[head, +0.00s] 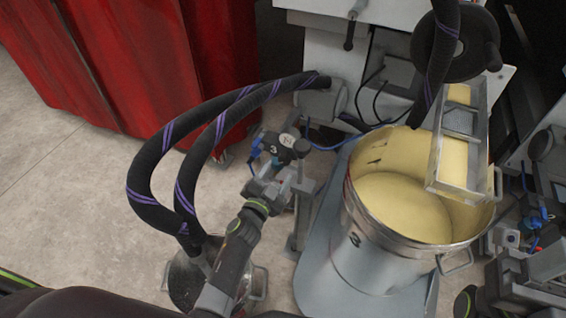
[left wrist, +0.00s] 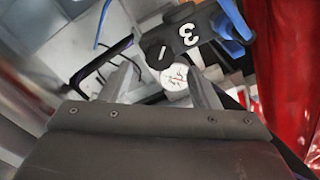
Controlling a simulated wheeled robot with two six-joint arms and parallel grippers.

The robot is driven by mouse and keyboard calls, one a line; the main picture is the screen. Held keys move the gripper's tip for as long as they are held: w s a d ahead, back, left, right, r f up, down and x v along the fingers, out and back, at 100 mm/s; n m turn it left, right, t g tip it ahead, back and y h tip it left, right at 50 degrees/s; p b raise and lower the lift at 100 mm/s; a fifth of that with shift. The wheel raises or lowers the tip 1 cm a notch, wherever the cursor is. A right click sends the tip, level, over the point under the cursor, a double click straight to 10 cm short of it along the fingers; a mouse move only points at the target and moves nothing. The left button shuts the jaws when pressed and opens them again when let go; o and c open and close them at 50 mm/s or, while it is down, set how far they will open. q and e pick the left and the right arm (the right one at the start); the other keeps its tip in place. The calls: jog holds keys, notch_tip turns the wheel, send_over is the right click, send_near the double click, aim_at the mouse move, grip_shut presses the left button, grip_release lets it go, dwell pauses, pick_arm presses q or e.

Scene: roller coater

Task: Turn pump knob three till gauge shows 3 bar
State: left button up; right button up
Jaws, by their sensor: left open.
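A black pump block marked "3" (head: 272,144) carries a black knob (head: 301,148) on its right side. In the left wrist view the same block (left wrist: 194,32) shows, and the knob (left wrist: 158,48) has a white line on top. A small round white gauge (left wrist: 175,78) sits beside the knob; its reading is too small to tell. My left gripper (head: 285,176) is just in front of the pump, open, with its fingers apart around the gauge area (left wrist: 164,82) in the wrist view. A grey part that looks like my right gripper (head: 515,283) shows at the lower right, its jaws unclear.
A large steel pot (head: 375,262) with a yellow inside stands right of the pump. Thick black hoses (head: 150,170) arch from the machine to a smaller container (head: 184,278) beside my left arm. A red curtain (head: 150,60) hangs at the left; floor there is clear.

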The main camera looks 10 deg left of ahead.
aim_at(284, 162)
pick_arm(q)
jog(key=w, duration=0.2)
jog(key=w+b, duration=0.1)
jog(key=shift+w+d+f, duration=0.1)
jog(key=shift+w+d, duration=0.25)
jog(key=shift+w+d+b, duration=0.1)
jog(key=shift+w+b, duration=0.2)
jog(key=shift+w, duration=0.3)
jog(key=c, duration=1)
jog(key=shift+o, duration=0.2)
jog(key=shift+m, duration=0.4)
jog(key=m, duration=0.4)
jog(key=shift+m, duration=1.8)
